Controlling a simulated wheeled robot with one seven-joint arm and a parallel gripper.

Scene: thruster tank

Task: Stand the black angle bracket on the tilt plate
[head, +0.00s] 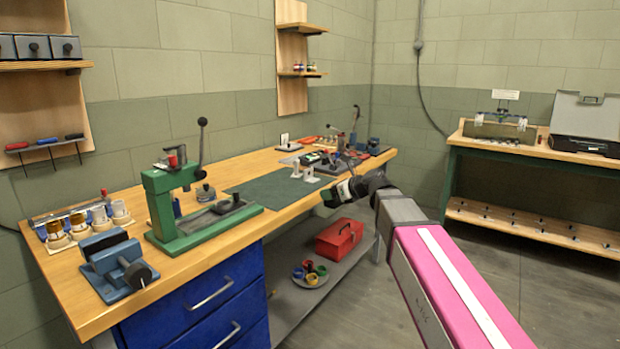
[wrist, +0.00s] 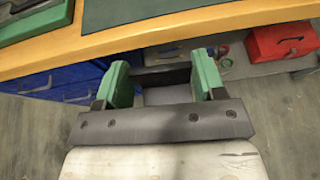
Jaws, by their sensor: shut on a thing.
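My gripper (head: 332,197) is in front of the long bench's front edge, out over the floor. In the wrist view its two green fingers (wrist: 163,82) are shut on the black angle bracket (wrist: 166,76), which spans the gap between them. A dark upright face and a paler grey face of it show; the rest is hidden by the gripper. In the head view the bracket is too small to make out. A dark plate (head: 347,167) with small fittings lies near the right end of the bench; I cannot tell whether it is the tilt plate.
The green mat (head: 262,192) on the wooden bench is mostly clear. A green lever press (head: 160,205) and a blue vise (head: 116,268) stand to the left. A red toolbox (head: 339,238) sits on the lower shelf.

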